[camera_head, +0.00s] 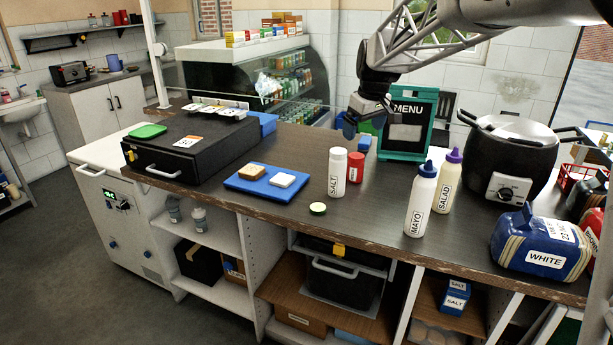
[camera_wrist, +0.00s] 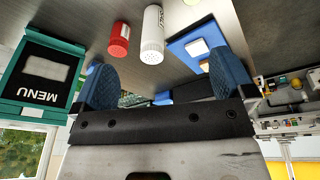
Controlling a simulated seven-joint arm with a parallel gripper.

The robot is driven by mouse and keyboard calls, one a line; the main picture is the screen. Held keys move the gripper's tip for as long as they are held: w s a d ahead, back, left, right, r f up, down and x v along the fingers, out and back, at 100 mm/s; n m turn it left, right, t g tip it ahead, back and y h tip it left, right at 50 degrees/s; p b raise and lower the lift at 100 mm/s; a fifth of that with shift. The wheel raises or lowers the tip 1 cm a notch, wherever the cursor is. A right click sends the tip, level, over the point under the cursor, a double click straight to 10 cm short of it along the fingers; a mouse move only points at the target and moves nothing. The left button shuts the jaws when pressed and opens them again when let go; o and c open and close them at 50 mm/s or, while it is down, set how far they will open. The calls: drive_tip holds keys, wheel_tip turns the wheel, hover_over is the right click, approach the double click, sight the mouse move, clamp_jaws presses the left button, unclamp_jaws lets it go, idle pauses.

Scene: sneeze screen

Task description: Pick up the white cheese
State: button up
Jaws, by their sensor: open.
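The white cheese (camera_head: 283,180), a thin square slice, lies flat on the right part of a blue board (camera_head: 262,191) on the counter. A brown bread-like slice (camera_head: 250,171) lies to its left on the same board. My gripper (camera_head: 366,124) is above the counter near the menu stand, behind and to the right of the board. It is open and empty, apart from the cheese. In the wrist view the blue fingers (camera_wrist: 165,76) are spread wide, and the white cheese (camera_wrist: 197,47) shows small beyond them.
A salt shaker (camera_head: 337,173) and a red shaker (camera_head: 355,167) stand right of the board. The menu stand (camera_head: 407,125) is beside my gripper. Mayo (camera_head: 421,200) and salad (camera_head: 447,182) bottles and a black pot (camera_head: 508,157) stand farther right. A black box (camera_head: 190,146) is left.

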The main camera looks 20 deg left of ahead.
drive_tip(key=w+a+f+n, duration=0.1)
drive_tip(key=w+a+f, duration=0.25)
drive_tip(key=a, duration=0.35)
drive_tip(key=w+a+f+n, duration=0.1)
drive_tip(key=w+a+f, duration=0.1)
drive_tip(key=a+f, duration=0.35)
drive_tip(key=n+g, duration=0.2)
drive_tip(key=n, duration=0.1)
approach(283, 178)
drive_tip(key=shift+s+d+f, duration=0.1)
drive_tip(key=shift+s+f, duration=0.35)
drive_tip(key=shift+f, duration=0.1)
drive_tip(key=shift+f, duration=0.1)
drive_tip(key=shift+f, duration=1.15)
drive_tip(key=shift+a+f, duration=0.1)
drive_tip(key=shift+a, duration=0.15)
drive_tip(key=shift+w+a+f, duration=0.1)
drive_tip(key=shift+a+f, duration=0.1)
drive_tip(key=shift+f, duration=0.6)
drive_tip(key=shift+w+a+f, duration=0.1)
drive_tip(key=shift+a+f, duration=0.1)
drive_tip(key=shift+f, duration=0.65)
drive_tip(key=shift+w+a+f, duration=0.1)
drive_tip(key=shift+a+f, duration=0.1)
drive_tip(key=shift+f, duration=0.6)
drive_tip(key=shift+c, duration=0.5)
